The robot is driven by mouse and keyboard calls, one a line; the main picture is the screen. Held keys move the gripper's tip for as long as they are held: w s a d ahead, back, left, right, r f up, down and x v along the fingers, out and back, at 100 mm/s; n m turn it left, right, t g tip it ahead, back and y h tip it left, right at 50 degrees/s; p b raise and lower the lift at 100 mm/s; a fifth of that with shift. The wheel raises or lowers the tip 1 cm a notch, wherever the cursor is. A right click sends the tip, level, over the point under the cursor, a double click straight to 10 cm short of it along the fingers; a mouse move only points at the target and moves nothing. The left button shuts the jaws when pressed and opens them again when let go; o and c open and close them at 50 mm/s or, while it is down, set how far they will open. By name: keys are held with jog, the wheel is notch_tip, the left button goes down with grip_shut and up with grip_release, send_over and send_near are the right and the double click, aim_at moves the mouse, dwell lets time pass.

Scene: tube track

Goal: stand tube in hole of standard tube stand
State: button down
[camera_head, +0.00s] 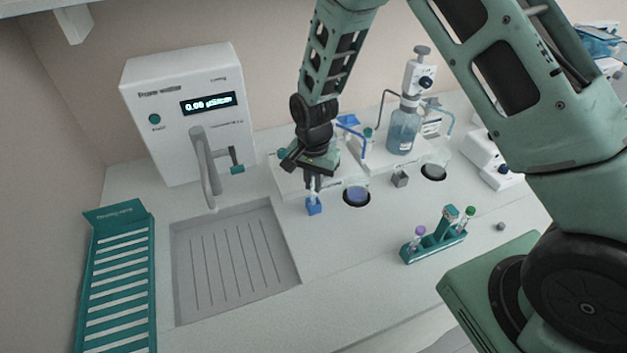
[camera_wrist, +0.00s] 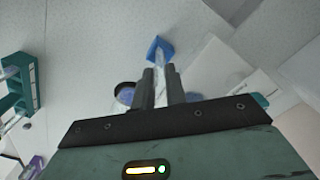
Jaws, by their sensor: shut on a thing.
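My gripper (camera_head: 313,190) points down over the counter, right of the sink. It is shut on a slim, pale clear tube, mostly hidden by the fingers; part of it shows in the wrist view (camera_wrist: 163,58) beyond the fingertips (camera_wrist: 161,75). A small blue block (camera_head: 314,207) is directly below the gripper, at the tube's far end. I cannot tell whether the tube is inside the block or only in front of it. A teal tube stand (camera_head: 436,246) is to the right, holding a purple-capped tube (camera_head: 419,233) and a green-capped tube (camera_head: 467,214).
A sink (camera_head: 230,258), a white machine with a tap (camera_head: 185,115) and a teal rack (camera_head: 118,275) are left. A pump bottle (camera_head: 404,130) stands behind.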

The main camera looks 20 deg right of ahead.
jog(key=shift+f, duration=0.45)
dwell(0.4)
jog(key=c, duration=1.3)
grip_release()
jog(key=shift+c, duration=0.2)
notch_tip(320, 180, up, 18)
jog(key=b, duration=0.4)
jog(key=shift+f+b, duration=0.25)
jog(key=shift+b, duration=0.1)
jog(key=s+a+f+n+b, duration=0.1)
jog(key=s+a+n, duration=0.2)
jog(key=s+n, duration=0.5)
jog(key=s+a+f+n+b, duration=0.2)
jog(key=s+n, duration=0.6)
jog(key=s, duration=1.2)
jog(key=shift+a+f+n+y, duration=0.15)
jog(key=shift+a+n+y, duration=0.2)
jog(key=shift+a, duration=0.35)
